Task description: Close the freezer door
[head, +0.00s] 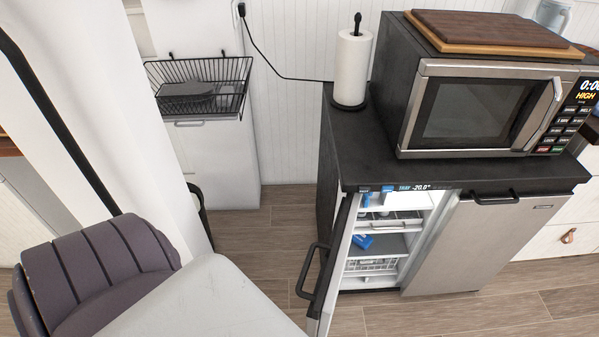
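The freezer (380,300) is the left compartment of the low dark-topped unit at centre right. Its door (336,262) stands wide open, hinged at the left and swung out towards me. I see the door nearly edge-on. Its black handle (312,275) is on the left, outer side. Inside, shelves, a white basket (371,264) and a blue item (362,241) show. The lit display (408,188) above reads about -20. The right steel door (483,240) is shut. Neither of my grippers is in view.
A microwave (480,108) and a paper towel roll (353,68) stand on the dark top (358,150). A purple-grey chair (100,262) and a pale surface (205,305) fill the lower left. Wooden floor (257,235) is clear between them and the freezer.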

